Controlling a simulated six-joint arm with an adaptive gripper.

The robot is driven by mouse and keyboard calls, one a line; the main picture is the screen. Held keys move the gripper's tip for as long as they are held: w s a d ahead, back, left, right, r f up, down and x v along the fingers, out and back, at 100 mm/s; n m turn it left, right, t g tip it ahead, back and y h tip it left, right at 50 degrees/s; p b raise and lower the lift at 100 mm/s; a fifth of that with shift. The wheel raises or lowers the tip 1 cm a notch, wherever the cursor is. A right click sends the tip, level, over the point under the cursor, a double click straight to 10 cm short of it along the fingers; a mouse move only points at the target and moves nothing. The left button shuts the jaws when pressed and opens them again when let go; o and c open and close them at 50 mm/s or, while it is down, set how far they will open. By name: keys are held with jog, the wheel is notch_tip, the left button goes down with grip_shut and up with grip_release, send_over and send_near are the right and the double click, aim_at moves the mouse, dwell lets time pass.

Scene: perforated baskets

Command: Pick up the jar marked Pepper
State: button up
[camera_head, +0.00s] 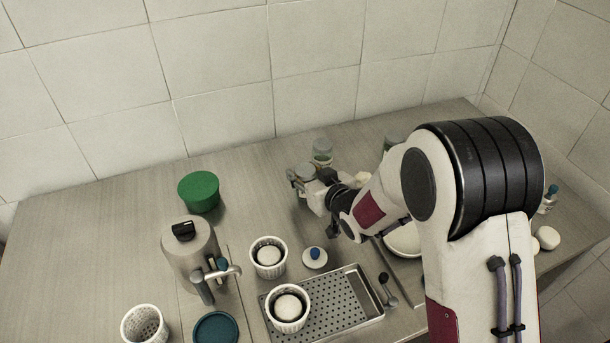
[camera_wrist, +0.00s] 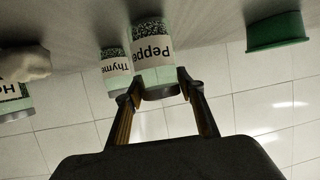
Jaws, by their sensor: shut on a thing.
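A green tub (camera_wrist: 275,32) stands apart to one side, also in the head view (camera_head: 199,191). A jar with a partly hidden label (camera_wrist: 14,98) is at the wrist view's left. A kettle-like pot (camera_head: 190,255), ramekins and a perforated tray (camera_head: 345,312) fill the front.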

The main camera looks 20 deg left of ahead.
jog(key=shift+r, duration=4.9)
